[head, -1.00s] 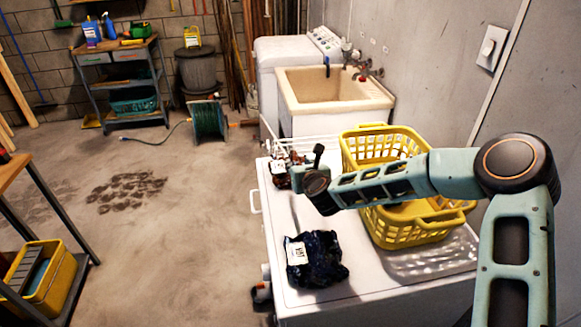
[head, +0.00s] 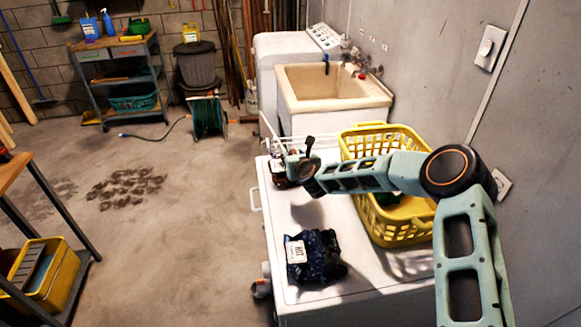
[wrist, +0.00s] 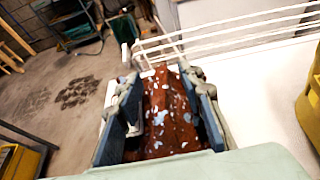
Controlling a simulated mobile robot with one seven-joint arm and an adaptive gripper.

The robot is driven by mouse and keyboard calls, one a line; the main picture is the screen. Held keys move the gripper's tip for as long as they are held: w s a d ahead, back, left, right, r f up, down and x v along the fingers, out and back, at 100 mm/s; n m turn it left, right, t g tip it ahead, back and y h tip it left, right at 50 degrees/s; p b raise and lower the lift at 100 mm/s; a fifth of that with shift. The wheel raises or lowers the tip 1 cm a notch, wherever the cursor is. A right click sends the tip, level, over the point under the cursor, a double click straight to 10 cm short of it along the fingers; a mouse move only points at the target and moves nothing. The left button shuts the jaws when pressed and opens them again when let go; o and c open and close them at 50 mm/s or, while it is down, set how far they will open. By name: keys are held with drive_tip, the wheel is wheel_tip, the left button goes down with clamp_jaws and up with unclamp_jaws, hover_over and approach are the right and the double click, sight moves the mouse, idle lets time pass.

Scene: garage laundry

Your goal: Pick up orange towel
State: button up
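A rust-brown cloth with whitish spots (wrist: 168,112) lies at the far left end of the white machine top (head: 318,215). It is the nearest thing to an orange towel that I can make out. In the head view only a small part of it shows, largely hidden by my gripper (head: 284,172). In the wrist view my gripper (wrist: 163,82) is open, its two fingers on either side of the cloth with the cloth filling the gap. I cannot tell whether the fingers touch it.
A yellow basket (head: 405,232) stands to the right, under my arm. A white wire rack (wrist: 235,30) is just beyond the cloth. A sink (head: 330,85) stands behind.

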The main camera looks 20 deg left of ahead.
drive_tip(key=shift+c, duration=0.7)
clamp_jaws()
drive_tip(key=shift+r, duration=0.1)
